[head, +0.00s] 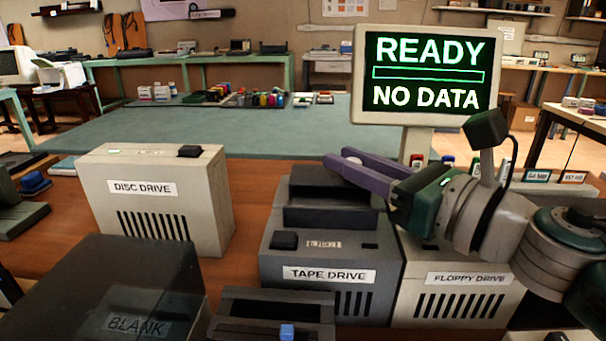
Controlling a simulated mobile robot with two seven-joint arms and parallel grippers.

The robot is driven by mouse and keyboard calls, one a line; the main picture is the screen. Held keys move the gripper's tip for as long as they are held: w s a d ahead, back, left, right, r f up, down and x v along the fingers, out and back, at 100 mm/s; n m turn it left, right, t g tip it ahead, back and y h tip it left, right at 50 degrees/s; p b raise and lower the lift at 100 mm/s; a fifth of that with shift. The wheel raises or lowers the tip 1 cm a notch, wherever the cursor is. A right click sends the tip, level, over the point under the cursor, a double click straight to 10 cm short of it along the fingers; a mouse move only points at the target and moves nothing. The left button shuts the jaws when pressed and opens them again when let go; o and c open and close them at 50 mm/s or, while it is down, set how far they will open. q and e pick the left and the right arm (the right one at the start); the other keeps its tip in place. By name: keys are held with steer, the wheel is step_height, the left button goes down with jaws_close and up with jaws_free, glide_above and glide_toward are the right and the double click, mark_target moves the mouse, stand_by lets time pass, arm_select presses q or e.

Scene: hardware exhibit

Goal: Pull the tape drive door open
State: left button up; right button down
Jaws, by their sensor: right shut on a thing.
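The tape drive (272,262) is a grey box in the front middle, with a "TAPE DRIVE" label and vent slots on its front. On its top is a dark door (305,183), which looks raised and tilted at the back, above a dark recess. My right gripper (338,157) reaches in from the right, with its purple fingers at the door's upper right edge. It is shut on the door there; the fingers hide the exact contact. My left gripper is not in view.
The floppy drive (407,292) stands close on the right, under my right arm. The disc drive (153,217) stands to the left. A clear-lidded box marked "BLANK" (110,270) and a dark tray (275,305) are in front. A screen (425,75) reads "READY NO DATA".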

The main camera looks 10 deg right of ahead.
steer(key=shift+w+d, duration=0.3)
steer(key=shift+w, duration=0.4)
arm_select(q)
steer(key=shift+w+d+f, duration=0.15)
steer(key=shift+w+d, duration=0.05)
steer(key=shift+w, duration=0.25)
arm_select(e)
steer(key=shift+s+a, duration=0.1)
steer(key=c, duration=0.7)
jaws_free()
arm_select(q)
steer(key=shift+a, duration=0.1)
arm_select(e)
steer(key=shift+s, duration=0.1)
steer(key=v, duration=0.9)
steer(key=shift+s+d, duration=0.2)
steer(key=shift+s, duration=0.15)
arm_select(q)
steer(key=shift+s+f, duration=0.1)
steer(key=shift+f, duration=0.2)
